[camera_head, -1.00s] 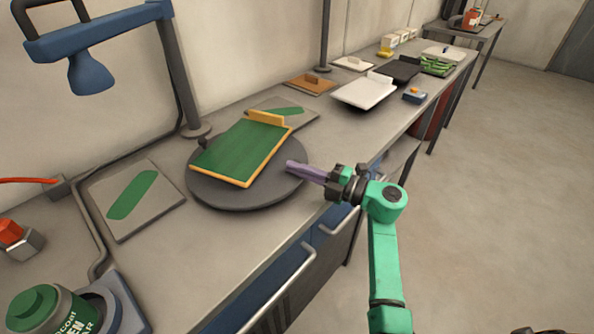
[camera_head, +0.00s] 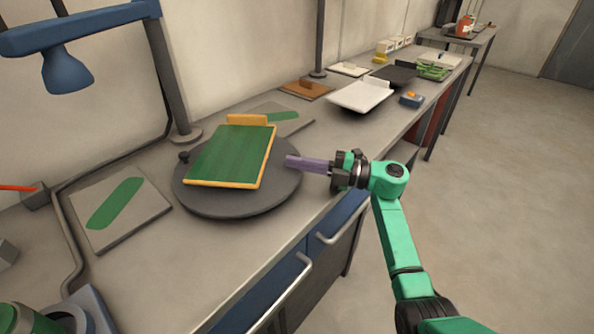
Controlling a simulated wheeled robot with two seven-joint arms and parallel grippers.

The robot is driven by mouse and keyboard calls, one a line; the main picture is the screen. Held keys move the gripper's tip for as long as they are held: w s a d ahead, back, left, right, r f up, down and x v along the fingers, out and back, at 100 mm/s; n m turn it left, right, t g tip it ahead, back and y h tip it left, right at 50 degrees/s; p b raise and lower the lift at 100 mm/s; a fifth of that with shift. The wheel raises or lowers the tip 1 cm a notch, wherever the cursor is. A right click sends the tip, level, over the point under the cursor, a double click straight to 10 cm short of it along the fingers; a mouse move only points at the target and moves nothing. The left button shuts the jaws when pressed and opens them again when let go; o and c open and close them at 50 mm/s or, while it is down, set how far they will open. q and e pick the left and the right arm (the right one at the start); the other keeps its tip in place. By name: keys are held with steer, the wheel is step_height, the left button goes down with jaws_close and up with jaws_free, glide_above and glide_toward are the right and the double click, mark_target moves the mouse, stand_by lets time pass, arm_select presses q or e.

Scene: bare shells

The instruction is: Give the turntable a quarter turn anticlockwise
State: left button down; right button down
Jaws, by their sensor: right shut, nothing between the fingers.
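The turntable (camera_head: 225,205) is a dark grey disc on the bench, with a small dark knob (camera_head: 184,156) at its left rim. A green board with an orange border (camera_head: 232,158) lies on it, its raised orange end piece (camera_head: 247,120) at the far side. My right gripper (camera_head: 291,161) has purple fingers, closed together with nothing between them. Their tips are at the right rim of the turntable, close to the board's right edge; I cannot tell whether they touch the disc. My left gripper is out of view.
A grey plate with a green stripe (camera_head: 148,212) lies left of the turntable, and a similar one (camera_head: 302,128) behind it. A lamp post (camera_head: 172,85) stands behind. A white tray (camera_head: 358,97) lies farther along. The bench's front edge runs below my right arm.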

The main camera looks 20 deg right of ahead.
steer(key=shift+w+d+b, duration=0.2)
steer(key=shift+w+b, duration=0.3)
steer(key=shift+w, duration=0.15)
steer(key=shift+w+d+b, duration=0.25)
steer(key=shift+w+b, duration=0.25)
steer(key=shift+w, duration=0.1)
steer(key=shift+w+d+b, duration=0.2)
steer(key=shift+w+b, duration=0.3)
steer(key=shift+w, duration=0.15)
steer(key=shift+w+b, duration=0.35)
steer(key=shift+w, duration=0.1)
steer(key=shift+r, duration=0.1)
